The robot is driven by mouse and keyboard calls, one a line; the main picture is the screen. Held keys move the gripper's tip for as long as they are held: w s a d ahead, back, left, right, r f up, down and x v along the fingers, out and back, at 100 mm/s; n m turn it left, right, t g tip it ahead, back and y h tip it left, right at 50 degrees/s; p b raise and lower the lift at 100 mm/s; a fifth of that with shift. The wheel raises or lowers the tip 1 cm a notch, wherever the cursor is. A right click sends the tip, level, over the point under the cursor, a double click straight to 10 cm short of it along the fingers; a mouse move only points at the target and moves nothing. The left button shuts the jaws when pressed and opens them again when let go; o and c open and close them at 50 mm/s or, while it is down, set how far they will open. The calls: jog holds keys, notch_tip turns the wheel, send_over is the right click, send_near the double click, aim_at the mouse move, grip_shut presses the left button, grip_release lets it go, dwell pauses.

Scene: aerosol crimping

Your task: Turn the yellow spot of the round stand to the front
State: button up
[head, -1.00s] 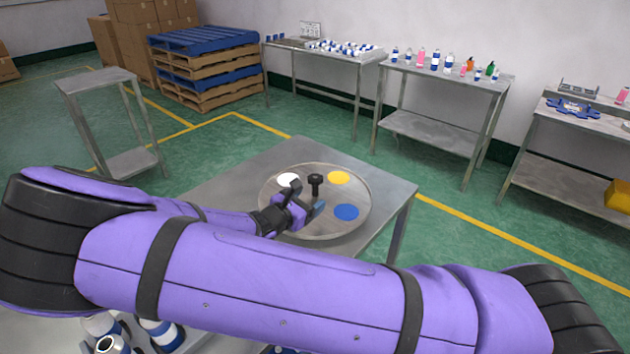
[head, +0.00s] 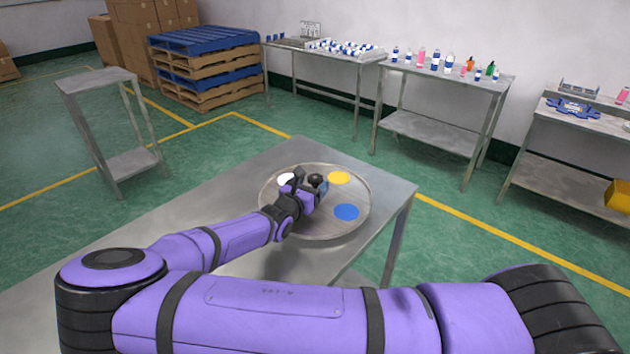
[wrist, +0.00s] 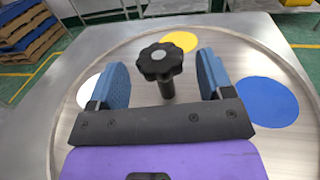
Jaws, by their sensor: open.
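The round stand (head: 350,232) is a flat grey disc on the metal table. It bears a yellow spot (head: 339,178) at its far side, a blue spot (head: 346,212) at the right and a white spot (head: 285,179) at the left. A black knob (wrist: 160,62) on a post stands up from its middle. My gripper (head: 314,185) is at the knob, open. In the wrist view its two blue fingers (wrist: 163,80) are on either side of the knob, with gaps visible. The yellow spot (wrist: 180,40) shows beyond the knob.
The metal table (head: 392,186) has bare room around the stand. Further back are a side table (head: 95,79), stacked pallets (head: 205,65) and benches with bottles (head: 445,75), all clear of my gripper.

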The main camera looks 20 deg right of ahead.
jog(key=shift+x, duration=1.15)
jog(key=c, duration=1.3)
